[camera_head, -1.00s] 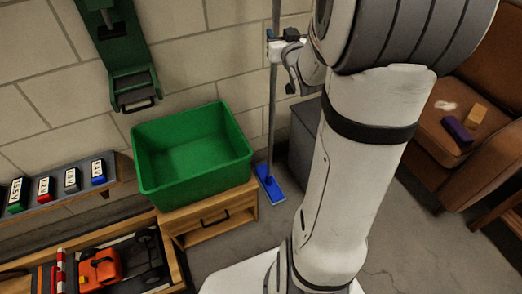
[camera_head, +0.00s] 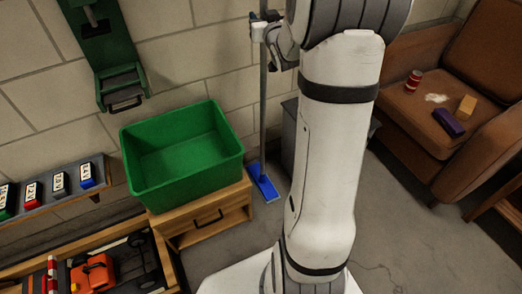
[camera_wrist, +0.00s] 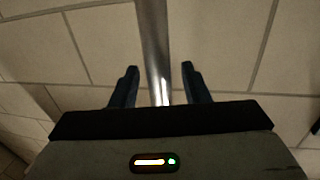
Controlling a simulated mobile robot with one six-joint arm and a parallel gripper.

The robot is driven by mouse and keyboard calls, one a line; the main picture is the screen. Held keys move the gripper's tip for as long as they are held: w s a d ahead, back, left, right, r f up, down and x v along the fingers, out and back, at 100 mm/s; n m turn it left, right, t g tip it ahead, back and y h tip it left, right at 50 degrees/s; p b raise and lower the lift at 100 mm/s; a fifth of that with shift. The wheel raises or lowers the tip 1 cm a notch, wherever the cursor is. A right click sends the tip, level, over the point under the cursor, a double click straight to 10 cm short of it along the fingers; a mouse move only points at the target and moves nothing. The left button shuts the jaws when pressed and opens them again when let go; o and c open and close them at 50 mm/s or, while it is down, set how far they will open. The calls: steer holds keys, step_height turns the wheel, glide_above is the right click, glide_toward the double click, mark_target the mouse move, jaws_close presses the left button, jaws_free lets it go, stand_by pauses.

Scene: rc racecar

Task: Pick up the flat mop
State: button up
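The flat mop has a blue flat head (camera_head: 264,187) on the floor and a thin grey metal handle (camera_head: 263,110) standing nearly upright by the wall. My gripper (camera_head: 262,17) is at the upper part of the handle, partly hidden by my arm. In the wrist view, the handle (camera_wrist: 153,45) runs between the two dark fingers of my gripper (camera_wrist: 159,82). Gaps show on both sides of the handle, so the fingers are open around it and not closed on it.
A green bin (camera_head: 182,180) sits on a wooden drawer unit (camera_head: 210,225) left of the mop. A dark grey box (camera_head: 289,135) stands right of it. A brown armchair (camera_head: 430,130) holds a red can (camera_head: 413,80) and two blocks. The block wall (camera_head: 190,60) is close behind.

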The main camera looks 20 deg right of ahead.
jaws_close()
steer(key=shift+r, duration=0.1)
